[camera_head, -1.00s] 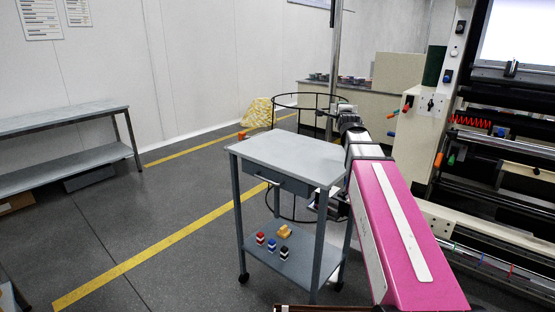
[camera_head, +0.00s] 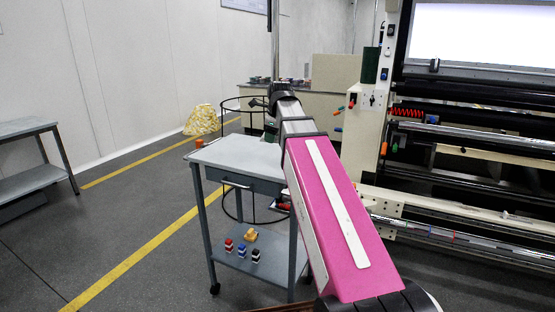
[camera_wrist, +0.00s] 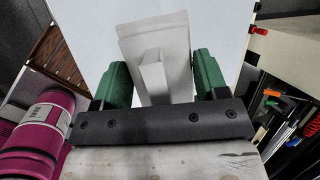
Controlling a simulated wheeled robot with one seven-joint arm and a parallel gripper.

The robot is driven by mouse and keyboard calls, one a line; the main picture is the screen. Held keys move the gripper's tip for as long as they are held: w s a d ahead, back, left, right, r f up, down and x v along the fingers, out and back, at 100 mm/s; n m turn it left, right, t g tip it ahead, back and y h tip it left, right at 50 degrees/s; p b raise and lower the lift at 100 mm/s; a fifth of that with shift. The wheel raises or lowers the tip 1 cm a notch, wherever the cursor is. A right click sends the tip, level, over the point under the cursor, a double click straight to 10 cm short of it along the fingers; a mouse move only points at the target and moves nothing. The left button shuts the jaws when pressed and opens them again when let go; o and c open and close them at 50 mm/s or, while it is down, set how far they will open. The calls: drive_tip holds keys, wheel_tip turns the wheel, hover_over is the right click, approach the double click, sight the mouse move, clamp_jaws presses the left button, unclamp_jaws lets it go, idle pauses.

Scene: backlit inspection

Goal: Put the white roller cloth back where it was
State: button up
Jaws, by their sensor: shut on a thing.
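My gripper (camera_wrist: 160,80) shows in the wrist view with two green fingers. It is shut on a white folded-looking piece, which I take to be the white roller cloth (camera_wrist: 155,45). The cloth sticks out beyond the fingertips over a pale surface.
A grey trolley (camera_head: 240,155) stands left of my arm, with several small items on its lower shelf. A black wire ring frame is behind it. A grey bench (camera_head: 25,128) is at the far left, a yellow cloth heap (camera_head: 202,120) by the wall.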

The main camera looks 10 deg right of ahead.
drive_tip(key=s+r+m+g+y, duration=0.1)
drive_tip(key=s+m+g+y, duration=0.15)
drive_tip(key=s, duration=0.45)
hover_over(274, 157)
drive_tip(key=shift+n+g+h, duration=0.25)
drive_tip(key=shift+n+h, duration=0.2)
drive_tip(key=f, duration=0.6)
drive_tip(key=shift+s+d+f, duration=0.2)
drive_tip(key=shift+s+d, duration=0.15)
drive_tip(key=shift+s, duration=0.05)
drive_tip(key=shift+f, duration=2)
drive_tip(key=o, duration=0.9)
drive_tip(key=shift+f, duration=0.1)
drive_tip(key=v, duration=1.2)
